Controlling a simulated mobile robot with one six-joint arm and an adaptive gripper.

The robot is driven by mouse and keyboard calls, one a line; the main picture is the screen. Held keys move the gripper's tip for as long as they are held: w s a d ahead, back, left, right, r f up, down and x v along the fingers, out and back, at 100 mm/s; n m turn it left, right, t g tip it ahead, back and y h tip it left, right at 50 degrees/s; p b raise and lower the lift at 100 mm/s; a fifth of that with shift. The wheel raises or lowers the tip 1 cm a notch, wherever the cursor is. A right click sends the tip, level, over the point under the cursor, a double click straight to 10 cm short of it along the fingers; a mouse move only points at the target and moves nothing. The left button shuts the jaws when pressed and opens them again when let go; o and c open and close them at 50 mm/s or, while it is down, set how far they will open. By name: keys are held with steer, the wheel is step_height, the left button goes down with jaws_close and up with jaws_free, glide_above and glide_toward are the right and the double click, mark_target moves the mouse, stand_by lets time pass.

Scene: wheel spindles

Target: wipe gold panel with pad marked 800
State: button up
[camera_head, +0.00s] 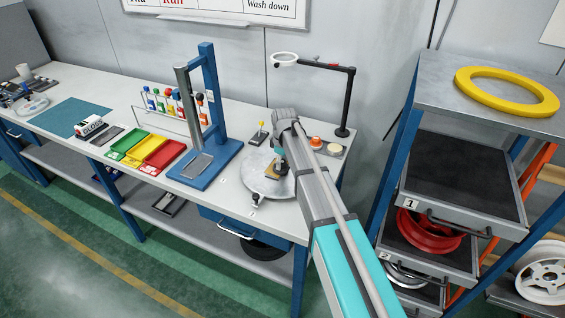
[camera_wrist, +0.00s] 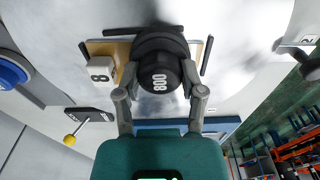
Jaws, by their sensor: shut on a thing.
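The pad marked 800 (camera_wrist: 160,75) is a round black piece with white digits on its top, between the two fingers of my gripper (camera_wrist: 160,93). My gripper is shut on it. The gold panel (camera_wrist: 208,50) lies on the pale round plate (camera_wrist: 245,50), directly below the pad in the wrist view. The pad hides the panel's middle; whether it touches the panel I cannot tell. In the head view my gripper (camera_head: 281,155) is over the round plate (camera_head: 258,188), and a small part of the gold panel (camera_head: 272,167) shows beside it.
A white block marked 8 (camera_wrist: 101,69) is at the panel's left end, with dark bars along its edges. A yellow-knobbed lever (camera_wrist: 70,139) stands nearby. A blue press stand (camera_head: 210,100) is to the left, a lamp arm (camera_head: 350,100) behind, a shelf rack (camera_head: 440,85) to the right.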

mark_target(274, 164)
steer(key=shift+w+a+r, duration=0.1)
steer(key=shift+w+a, duration=0.3)
steer(key=shift+a, duration=0.45)
steer(key=shift+w+a+r, duration=0.1)
steer(key=shift+w+a, duration=0.3)
steer(key=shift+a, duration=0.45)
steer(key=shift+r+p, duration=0.1)
steer(key=shift+p, duration=0.2)
steer(key=r+p, duration=0.5)
steer(key=shift+s+d+r+p, duration=0.1)
steer(key=shift+d+r+p, duration=0.1)
steer(key=shift+r+p, duration=0.2)
step_height(274, 164, up, 3)
steer(key=p, duration=0.3)
steer(key=shift+d, duration=0.1)
steer(key=shift+f, duration=0.1)
step_height(274, 164, down, 4)
steer(key=b, duration=0.4)
